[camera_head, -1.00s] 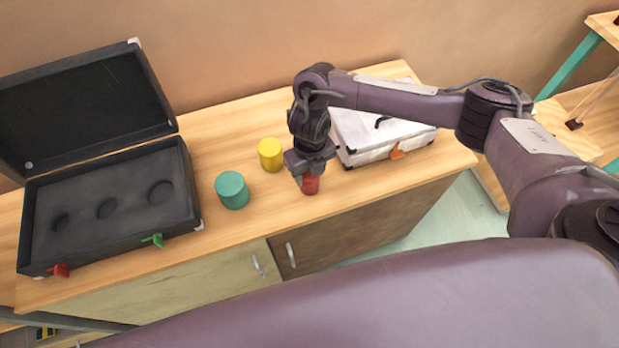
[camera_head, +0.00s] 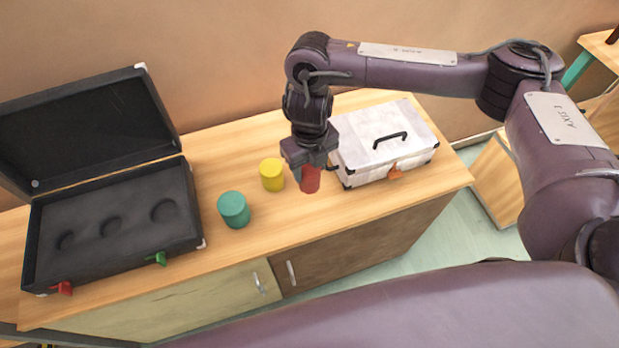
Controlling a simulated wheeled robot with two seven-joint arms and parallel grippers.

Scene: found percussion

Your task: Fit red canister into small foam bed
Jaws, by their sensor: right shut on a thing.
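The red canister (camera_head: 311,181) is held in my right gripper (camera_head: 308,166), which is shut on its upper part. The canister hangs upright and appears raised above the wooden counter. The open black case (camera_head: 190,226) stands at the left with a dark foam insert (camera_head: 85,258). The foam has three round beds in a row: a small one (camera_head: 66,241) at the left, a middle one (camera_head: 111,227), and a larger one (camera_head: 164,211) at the right. All three look empty. My left gripper is not in view.
A teal canister (camera_head: 234,210) and a yellow canister (camera_head: 272,174) stand between the case and my right gripper. A closed white case (camera_head: 372,162) stands to the right. Red (camera_head: 62,288) and green (camera_head: 157,258) latches stick out at the black case's front.

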